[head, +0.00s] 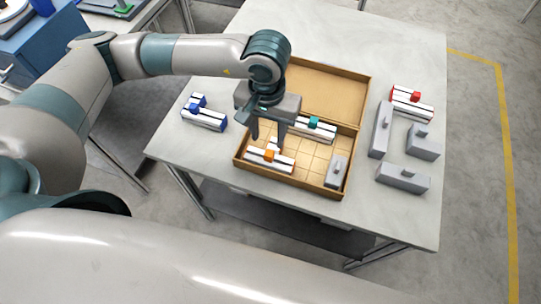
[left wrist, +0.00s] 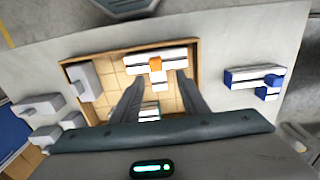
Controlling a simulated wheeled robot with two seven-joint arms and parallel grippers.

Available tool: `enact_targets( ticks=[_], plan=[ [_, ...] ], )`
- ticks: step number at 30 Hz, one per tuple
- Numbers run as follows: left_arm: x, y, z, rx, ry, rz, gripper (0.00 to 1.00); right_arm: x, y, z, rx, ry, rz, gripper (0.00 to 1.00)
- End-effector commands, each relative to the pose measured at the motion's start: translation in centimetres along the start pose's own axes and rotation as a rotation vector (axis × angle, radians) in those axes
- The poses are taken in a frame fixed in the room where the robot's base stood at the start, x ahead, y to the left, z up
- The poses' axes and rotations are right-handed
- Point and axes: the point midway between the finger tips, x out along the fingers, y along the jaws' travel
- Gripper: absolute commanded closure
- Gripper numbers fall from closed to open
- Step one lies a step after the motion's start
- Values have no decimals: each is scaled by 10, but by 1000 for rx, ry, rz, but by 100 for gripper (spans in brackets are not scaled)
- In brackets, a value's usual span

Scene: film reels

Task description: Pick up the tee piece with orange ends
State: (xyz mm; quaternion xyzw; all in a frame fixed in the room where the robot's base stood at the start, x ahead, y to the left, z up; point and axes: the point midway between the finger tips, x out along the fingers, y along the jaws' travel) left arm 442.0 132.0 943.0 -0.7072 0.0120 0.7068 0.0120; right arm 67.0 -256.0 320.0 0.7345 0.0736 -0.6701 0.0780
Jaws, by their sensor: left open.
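The tee piece with orange ends (head: 269,160) is white with dark stripes and an orange part at its middle. It lies in the front left of the cardboard box (head: 296,187). My left gripper (head: 268,143) is open and points down above the tee piece, with nothing between its fingers. In the left wrist view the tee piece (left wrist: 154,64) shows just beyond and between the fingertips (left wrist: 159,76), its stem towards the gripper. The fingers look apart from it. My right gripper is out of view.
The box also holds a teal-marked piece (head: 314,127) behind the tee piece and a grey block (head: 335,171) at right. A blue-marked tee (head: 204,116) lies left of the box. A red-marked piece (head: 411,106) and several grey blocks (head: 402,178) stand right.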

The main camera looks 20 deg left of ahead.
Motion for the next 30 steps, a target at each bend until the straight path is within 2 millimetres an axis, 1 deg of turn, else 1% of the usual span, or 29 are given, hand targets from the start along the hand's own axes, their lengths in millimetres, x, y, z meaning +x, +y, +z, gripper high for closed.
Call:
enact_targets(
  ticks=[5, 11, 13, 17, 20, 30],
  plan=[
    [8, 3, 1, 0, -4, 0, 59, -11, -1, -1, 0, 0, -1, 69],
    [28, 7, 2, 0, -5, -1, 59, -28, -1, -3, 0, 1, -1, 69],
    [39, 7, 2, -2, -6, -1, 59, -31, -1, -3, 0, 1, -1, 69],
    [49, 7, 1, 0, -3, 0, 59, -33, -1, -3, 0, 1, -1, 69],
    [51, 7, 1, 1, -1, 0, 59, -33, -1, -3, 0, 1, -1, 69],
    [51, 7, 1, 1, -1, 0, 59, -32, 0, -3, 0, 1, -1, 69]
  ],
)
